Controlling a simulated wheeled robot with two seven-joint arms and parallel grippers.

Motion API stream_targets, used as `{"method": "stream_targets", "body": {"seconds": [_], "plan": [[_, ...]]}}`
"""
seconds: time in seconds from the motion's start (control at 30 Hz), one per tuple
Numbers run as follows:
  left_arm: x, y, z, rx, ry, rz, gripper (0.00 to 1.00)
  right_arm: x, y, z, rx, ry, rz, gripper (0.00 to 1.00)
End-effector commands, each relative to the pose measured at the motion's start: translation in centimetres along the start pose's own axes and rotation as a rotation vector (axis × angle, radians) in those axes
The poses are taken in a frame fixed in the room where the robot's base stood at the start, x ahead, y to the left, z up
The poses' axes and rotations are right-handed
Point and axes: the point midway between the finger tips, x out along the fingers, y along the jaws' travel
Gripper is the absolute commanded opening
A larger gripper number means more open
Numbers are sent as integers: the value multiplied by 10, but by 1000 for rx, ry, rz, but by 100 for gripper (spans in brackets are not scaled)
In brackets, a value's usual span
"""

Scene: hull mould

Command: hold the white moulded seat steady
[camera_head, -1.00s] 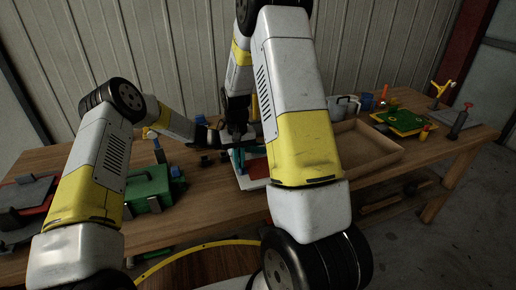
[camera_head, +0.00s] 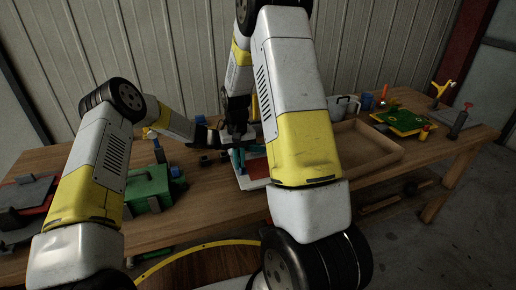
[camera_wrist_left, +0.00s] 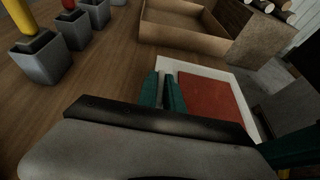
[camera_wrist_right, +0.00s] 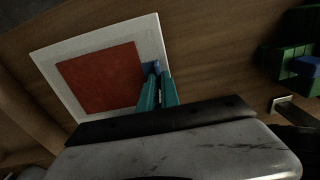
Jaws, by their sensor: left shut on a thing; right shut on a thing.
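The white moulded seat (camera_wrist_left: 188,67) is a white square with a red face, lying on the wooden bench. It also shows in the right wrist view (camera_wrist_right: 46,58), and partly in the head view (camera_head: 248,182) behind my arm. My left gripper (camera_wrist_left: 163,80) has its teal fingers shut on the seat's white edge. My right gripper (camera_wrist_right: 157,80) is at the opposite part of the seat's border. Its teal fingers are shut on a small blue piece (camera_wrist_right: 151,67) that lies against the red face. Most of that piece is hidden by the fingers.
An open wooden tray (camera_head: 362,148) stands right of the seat. A green box (camera_head: 148,186) stands on the left, and a green board (camera_head: 402,121) with small parts lies at the far right. Several grey blocks (camera_wrist_left: 42,62) stand in the left wrist view.

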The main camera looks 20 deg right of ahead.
Motion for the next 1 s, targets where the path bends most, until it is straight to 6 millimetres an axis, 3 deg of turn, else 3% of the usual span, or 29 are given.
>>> {"method": "stream_targets", "body": {"seconds": [0.5, 1.0], "plan": [[0, 0, 0, 0, 0, 0, 0, -1, 0, 0, 0, 1, 0, 0], [0, 0, 0, 0, 0, 0, 0, -30, 0, 0, 0, 1, 0, 0]]}}
